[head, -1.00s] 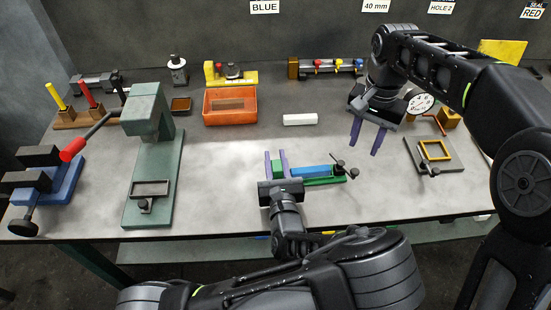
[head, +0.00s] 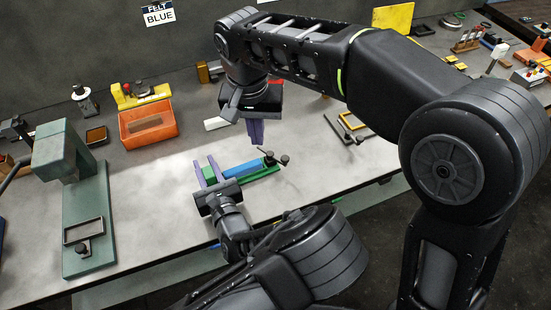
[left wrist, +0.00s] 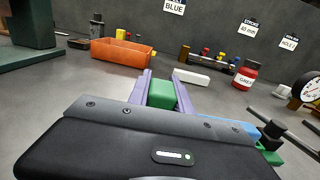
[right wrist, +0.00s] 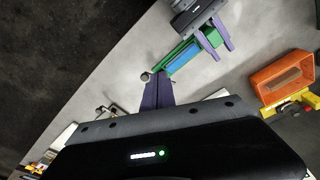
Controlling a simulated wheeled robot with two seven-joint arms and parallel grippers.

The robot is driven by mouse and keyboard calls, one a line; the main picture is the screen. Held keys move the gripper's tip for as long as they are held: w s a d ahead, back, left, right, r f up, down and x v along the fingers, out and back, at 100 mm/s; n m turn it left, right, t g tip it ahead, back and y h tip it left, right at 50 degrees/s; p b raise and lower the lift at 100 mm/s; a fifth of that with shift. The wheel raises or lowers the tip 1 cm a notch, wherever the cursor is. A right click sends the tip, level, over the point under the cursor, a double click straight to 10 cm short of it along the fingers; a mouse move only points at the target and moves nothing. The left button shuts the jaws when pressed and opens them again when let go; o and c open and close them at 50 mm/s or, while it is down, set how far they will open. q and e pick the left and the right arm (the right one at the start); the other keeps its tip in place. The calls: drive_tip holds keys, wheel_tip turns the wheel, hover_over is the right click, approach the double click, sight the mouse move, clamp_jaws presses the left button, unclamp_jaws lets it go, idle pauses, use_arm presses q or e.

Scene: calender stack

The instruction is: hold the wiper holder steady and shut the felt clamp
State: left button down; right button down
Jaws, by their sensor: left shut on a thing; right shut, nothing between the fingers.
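The wiper holder (head: 268,176) is a long green base lying on the grey bench, with a blue strip (head: 240,169) along it. At its right end is the felt clamp (head: 271,158), with dark knobs and a thin rod; I cannot tell whether it is closed. My left gripper (head: 204,163) is shut on the holder's green end block (left wrist: 161,94), one purple finger on each side. My right gripper (head: 256,142) is shut and empty, pointing down behind the clamp end.
An orange bin (head: 148,127) and a white block (head: 216,123) lie behind the holder. A green press (head: 85,215) stands at left. Bench in front of the holder is clear.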

drive_tip(key=s+m, duration=0.1)
drive_tip(key=s+f+m+t+h, duration=0.1)
drive_tip(key=m, duration=0.1)
drive_tip(key=s+d+f+m, duration=0.1)
drive_tip(key=m, duration=0.1)
drive_tip(key=shift+s+t, duration=0.1)
drive_tip(key=shift+t, duration=0.2)
drive_tip(key=shift+f, duration=0.1)
drive_tip(key=w+d+f, duration=0.1)
drive_tip(key=f, duration=0.2)
drive_tip(key=w+d+f, duration=0.1)
drive_tip(key=w+f, duration=0.1)
drive_tip(key=f, duration=0.1)
drive_tip(key=w+d+f, duration=0.1)
drive_tip(key=w+f, duration=0.1)
drive_tip(key=f, duration=0.2)
drive_tip(key=shift+d+f, duration=0.1)
drive_tip(key=shift+d, duration=0.25)
drive_tip(key=shift+w+d, duration=0.15)
drive_tip(key=shift+w, duration=0.15)
drive_tip(key=shift+d, duration=0.1)
